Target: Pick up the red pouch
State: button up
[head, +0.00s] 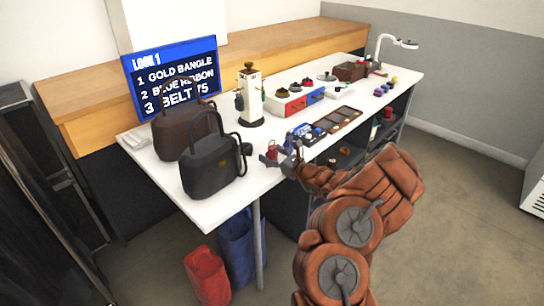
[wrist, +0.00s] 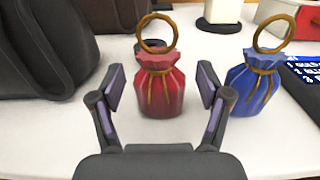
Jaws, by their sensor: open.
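The red pouch (wrist: 161,88) stands upright on the white table (wrist: 60,145) in the wrist view. It has a gold cord and a large gold ring on top. My gripper (wrist: 163,90) is open, with one finger on each side of the red pouch and a gap visible on both sides. In the head view the red pouch (head: 272,152) is small, at my gripper (head: 279,156) near the table's front edge. A blue pouch (wrist: 256,84) with a similar ring stands just right of the right finger.
A black handbag (head: 213,168) and a brown handbag (head: 185,135) stand left of my gripper. A dark round item (wrist: 152,46) is behind the red pouch. A compartment tray (head: 332,125) and a white stand (head: 250,98) are further back.

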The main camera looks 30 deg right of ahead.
aim_at(273, 148)
jog(key=shift+c, duration=0.4)
jog(key=c, duration=1.1)
jog(key=shift+r, duration=1.25)
jog(key=shift+s+r, duration=0.4)
jog(key=shift+r, duration=0.2)
jog(key=s+a+b, duration=0.1)
jog(key=s+a, duration=0.1)
jog(key=s, duration=0.5)
jog(key=s+a+r, duration=0.1)
jog(key=s+a, duration=0.2)
jog(key=s, duration=0.4)
jog(key=shift+s+r+b, duration=0.15)
jog(key=shift+b, duration=0.2)
